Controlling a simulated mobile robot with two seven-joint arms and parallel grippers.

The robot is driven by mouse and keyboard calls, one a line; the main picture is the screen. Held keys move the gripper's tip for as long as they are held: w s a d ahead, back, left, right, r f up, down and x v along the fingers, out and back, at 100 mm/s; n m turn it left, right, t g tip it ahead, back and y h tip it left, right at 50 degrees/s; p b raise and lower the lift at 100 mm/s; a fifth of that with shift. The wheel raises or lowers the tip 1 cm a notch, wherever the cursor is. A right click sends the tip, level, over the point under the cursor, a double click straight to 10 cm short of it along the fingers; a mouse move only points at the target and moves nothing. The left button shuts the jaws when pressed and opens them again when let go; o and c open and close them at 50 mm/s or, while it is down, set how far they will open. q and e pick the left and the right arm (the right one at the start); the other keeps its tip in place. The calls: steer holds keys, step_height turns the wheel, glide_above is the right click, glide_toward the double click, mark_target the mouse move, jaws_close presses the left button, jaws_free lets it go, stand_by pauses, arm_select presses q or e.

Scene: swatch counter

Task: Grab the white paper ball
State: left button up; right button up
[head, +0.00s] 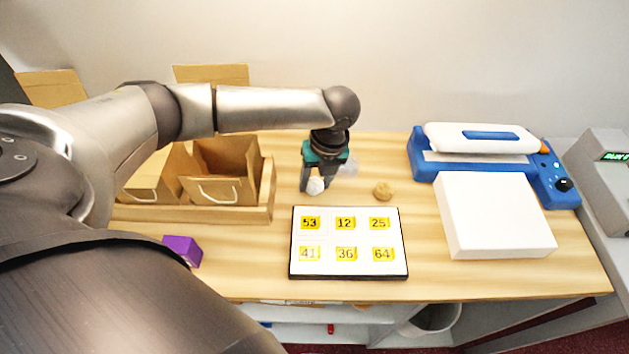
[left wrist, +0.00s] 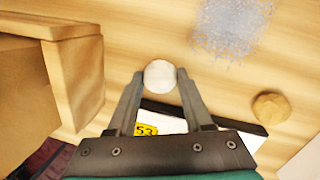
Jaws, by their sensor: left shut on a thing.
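The white paper ball (head: 316,186) is between the fingertips of my left gripper (head: 319,186), just behind the swatch board in the head view. In the left wrist view the ball (left wrist: 160,75) sits between the two finger ends of my left gripper (left wrist: 160,84), with a finger touching it on each side. My left gripper is shut on the ball. I cannot tell whether the ball is clear of the counter. My right gripper is not in view.
A tan ball (head: 382,190) and a clear crumpled thing (head: 348,168) lie close right of the gripper. The number board (head: 349,269) lies in front. A wooden tray (head: 266,196) with paper bags stands left, a purple block (head: 182,250) before it. A white box (head: 495,215) and blue machine (head: 428,166) stand right.

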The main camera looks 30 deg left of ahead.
arm_select(q)
jaws_close()
steer(key=shift+r, duration=0.15)
stand_by(0.4)
